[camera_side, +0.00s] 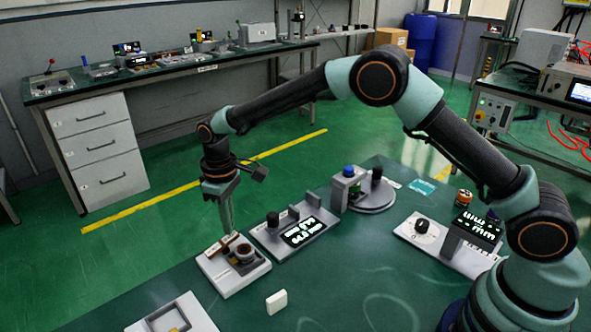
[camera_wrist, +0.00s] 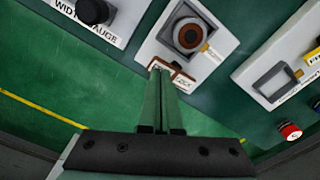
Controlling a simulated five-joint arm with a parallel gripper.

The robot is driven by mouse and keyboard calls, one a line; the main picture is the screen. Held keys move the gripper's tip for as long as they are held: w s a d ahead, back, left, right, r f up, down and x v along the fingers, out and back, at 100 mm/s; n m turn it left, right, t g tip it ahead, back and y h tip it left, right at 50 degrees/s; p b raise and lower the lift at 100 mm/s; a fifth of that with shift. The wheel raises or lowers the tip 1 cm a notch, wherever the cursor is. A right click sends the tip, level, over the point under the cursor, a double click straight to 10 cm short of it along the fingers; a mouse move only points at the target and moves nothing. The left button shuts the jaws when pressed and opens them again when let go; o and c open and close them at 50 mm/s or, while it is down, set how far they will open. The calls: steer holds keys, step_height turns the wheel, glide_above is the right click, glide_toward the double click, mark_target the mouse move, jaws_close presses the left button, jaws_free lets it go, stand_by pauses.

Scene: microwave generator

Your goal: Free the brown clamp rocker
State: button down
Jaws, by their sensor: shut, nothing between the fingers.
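The brown clamp rocker (camera_side: 222,243) is a short bar on one end of a light grey fixture (camera_side: 238,283). It also shows in the wrist view as a brown bar (camera_wrist: 185,80) with a partly covered white label beside it.
A plate labelled as a width gauge (camera_wrist: 70,12) with a black knob lies beside the fixture. A pale frame fixture (camera_side: 153,324) stands at the front left, and a small white block (camera_side: 276,301) lies at the front. Bare green table (camera_side: 330,290) lies to the right.

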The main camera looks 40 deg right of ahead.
steer(key=shift+f, duration=1.05)
stand_by(0.4)
steer(key=shift+r, duration=3.6)
steer(key=shift+d+r, duration=0.15)
steer(key=shift+r, duration=0.15)
steer(key=s+d+r+m+t, duration=0.4)
steer(key=s+d+r, duration=0.9)
steer(key=d+r, duration=0.15)
steer(key=s+d+f+m+t, duration=0.1)
steer(key=s+d, duration=0.3)
steer(key=s, duration=0.4)
steer(key=shift+s+f+m+t, duration=0.15)
steer(key=shift+f+m+t, duration=0.15)
steer(key=shift+m, duration=0.2)
